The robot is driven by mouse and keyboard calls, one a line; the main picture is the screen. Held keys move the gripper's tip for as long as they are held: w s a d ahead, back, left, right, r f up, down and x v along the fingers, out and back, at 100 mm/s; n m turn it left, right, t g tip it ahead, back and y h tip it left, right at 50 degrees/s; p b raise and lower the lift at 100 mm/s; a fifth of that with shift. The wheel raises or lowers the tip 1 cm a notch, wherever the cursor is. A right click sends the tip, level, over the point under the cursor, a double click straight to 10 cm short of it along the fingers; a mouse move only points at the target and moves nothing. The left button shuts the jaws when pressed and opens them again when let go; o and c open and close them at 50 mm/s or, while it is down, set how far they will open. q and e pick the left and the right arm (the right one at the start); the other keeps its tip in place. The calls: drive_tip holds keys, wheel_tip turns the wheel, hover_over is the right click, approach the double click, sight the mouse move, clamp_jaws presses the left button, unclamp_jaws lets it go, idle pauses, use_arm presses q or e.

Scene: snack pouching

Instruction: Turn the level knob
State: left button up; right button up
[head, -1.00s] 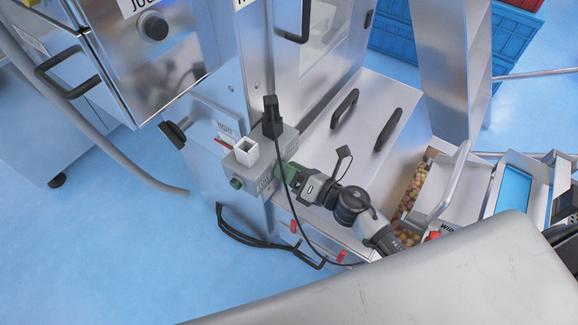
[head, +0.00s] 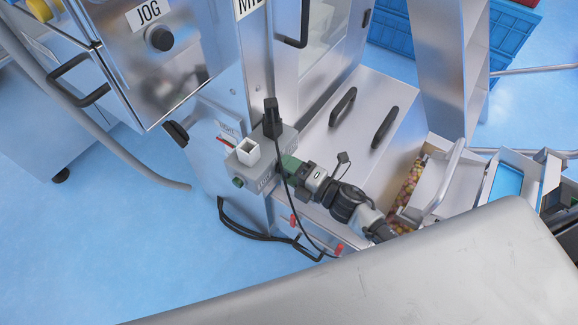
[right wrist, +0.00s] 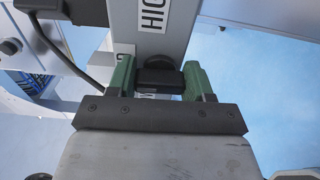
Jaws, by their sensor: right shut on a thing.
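The level knob (right wrist: 158,78) is a black knob in the right wrist view, between the two green fingers of my right gripper (right wrist: 160,82). The gripper is shut on it. A plate lettered "HIG…" (right wrist: 153,22) stands just beyond. In the head view, my right gripper (head: 288,168) reaches in from the lower right to the front of a small grey control box (head: 262,178) on the steel machine. The knob is hidden there by the fingers. My left gripper is in neither current view.
A black plug (head: 271,118) on the box has a cable hanging across my right gripper. A white square tube (head: 248,150) and green button (head: 238,182) are close by. A "JOG" knob (head: 160,39) is at upper left. A bin of colourful pieces (head: 410,185) stands right.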

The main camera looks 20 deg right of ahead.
idle(0.3)
drive_tip(key=o, duration=0.9)
drive_tip(key=shift+o, duration=0.2)
drive_tip(key=b+v, duration=0.1)
drive_tip(key=v, duration=1)
drive_tip(key=shift+f+m, duration=0.1)
drive_tip(key=shift+m, duration=0.2)
